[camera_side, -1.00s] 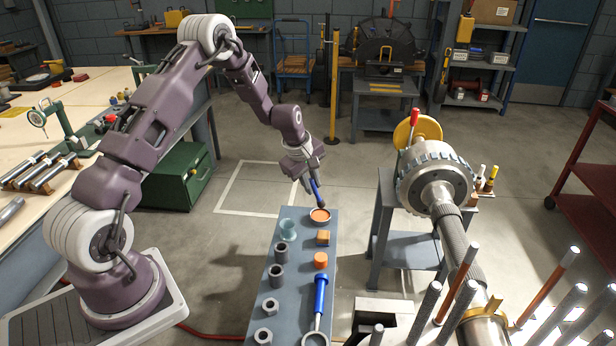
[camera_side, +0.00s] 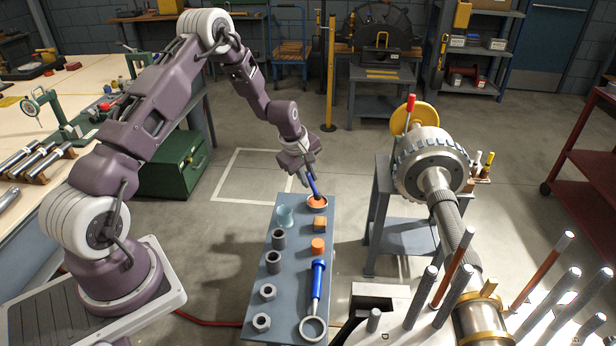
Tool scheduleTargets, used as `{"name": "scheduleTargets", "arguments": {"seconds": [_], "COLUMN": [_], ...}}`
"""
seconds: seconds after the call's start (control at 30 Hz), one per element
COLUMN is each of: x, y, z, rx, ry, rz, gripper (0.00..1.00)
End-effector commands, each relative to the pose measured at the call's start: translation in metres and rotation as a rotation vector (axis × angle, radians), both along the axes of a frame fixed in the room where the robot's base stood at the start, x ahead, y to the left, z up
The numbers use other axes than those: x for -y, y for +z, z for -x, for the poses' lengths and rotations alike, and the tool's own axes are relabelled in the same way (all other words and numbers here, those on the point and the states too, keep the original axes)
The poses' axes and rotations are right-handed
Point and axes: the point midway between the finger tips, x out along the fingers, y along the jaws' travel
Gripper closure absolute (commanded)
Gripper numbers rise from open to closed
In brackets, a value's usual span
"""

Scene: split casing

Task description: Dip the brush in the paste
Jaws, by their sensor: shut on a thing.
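My gripper (camera_side: 308,174) is shut on the brush, above the far end of the narrow grey bench (camera_side: 262,291). The brush (camera_side: 315,188) has a blue handle and slants down to the right. Its lower end meets the round dish of orange paste (camera_side: 317,201). The bristles cannot be made out, so they seem to be down in the paste. How deep they are I cannot tell.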

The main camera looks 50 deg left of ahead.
Motion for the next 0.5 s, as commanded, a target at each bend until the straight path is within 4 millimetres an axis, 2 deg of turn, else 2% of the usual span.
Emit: {"name": "scheduleTargets", "arguments": {"seconds": [0.5], "x": [0.0], "y": [-0.0059], "z": [-0.0003], "rx": [0.001], "ry": [0.0], "rz": [0.0], "gripper": [1.0]}}
